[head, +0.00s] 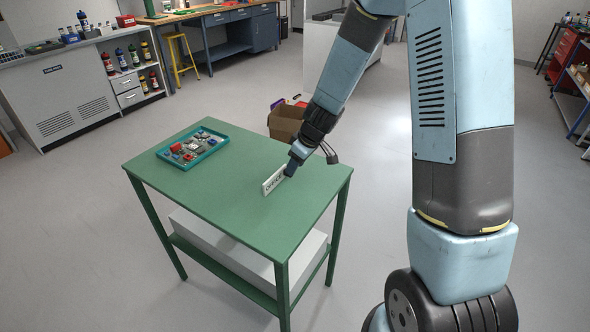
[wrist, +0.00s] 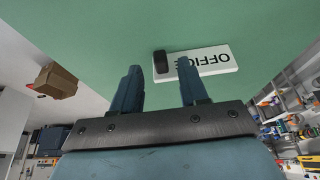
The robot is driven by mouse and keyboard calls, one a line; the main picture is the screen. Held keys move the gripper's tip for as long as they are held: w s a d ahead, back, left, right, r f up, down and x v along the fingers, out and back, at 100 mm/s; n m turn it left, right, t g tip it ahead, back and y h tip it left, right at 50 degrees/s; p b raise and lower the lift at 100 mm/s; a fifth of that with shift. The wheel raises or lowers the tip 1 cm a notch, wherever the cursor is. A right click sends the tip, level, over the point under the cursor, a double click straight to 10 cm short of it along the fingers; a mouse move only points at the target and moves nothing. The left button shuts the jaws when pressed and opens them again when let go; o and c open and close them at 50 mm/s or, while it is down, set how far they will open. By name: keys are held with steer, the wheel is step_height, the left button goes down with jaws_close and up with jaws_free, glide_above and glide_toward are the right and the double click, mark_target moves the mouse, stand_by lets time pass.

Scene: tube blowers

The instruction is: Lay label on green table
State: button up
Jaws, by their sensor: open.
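The label (head: 273,183) is a small white plate with dark "OFFICE" lettering. In the head view it shows near the right part of the green table (head: 222,198), its face tilted up steeply; I cannot tell whether its lower edge rests on the top. In the wrist view the label (wrist: 222,62) appears upside down, with a dark block at its left end. My gripper (head: 289,170) is beside the label's upper right end. In the wrist view my gripper (wrist: 158,65) is open, its right finger overlapping the label and its left finger clear of it.
A teal tray (head: 193,147) with several small parts lies at the table's far left corner. The front of the tabletop is clear. A grey box (head: 240,245) sits on the table's lower shelf. A cardboard box (head: 285,122) stands behind the table.

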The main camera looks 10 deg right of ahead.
steer(key=s+d+r+m, duration=0.1)
steer(key=s+d+r, duration=0.25)
steer(key=r, duration=0.35)
steer(key=s+d+r+m+t, duration=0.1)
steer(key=s+d+r+m, duration=0.1)
steer(key=s+r, duration=0.45)
steer(key=s+d+r+m, duration=0.1)
steer(key=s+d+r, duration=0.2)
steer(key=r, duration=0.6)
steer(key=s+d+r+m+t+h, duration=0.1)
steer(key=s+d+r+m, duration=0.2)
steer(key=s, duration=0.4)
steer(key=s+d+r+m+h, duration=0.2)
steer(key=s+d+r+m, duration=0.1)
steer(key=s, duration=0.5)
steer(key=shift+d+r+t, duration=0.4)
steer(key=shift+d+r, duration=0.05)
steer(key=shift+d, duration=0.3)
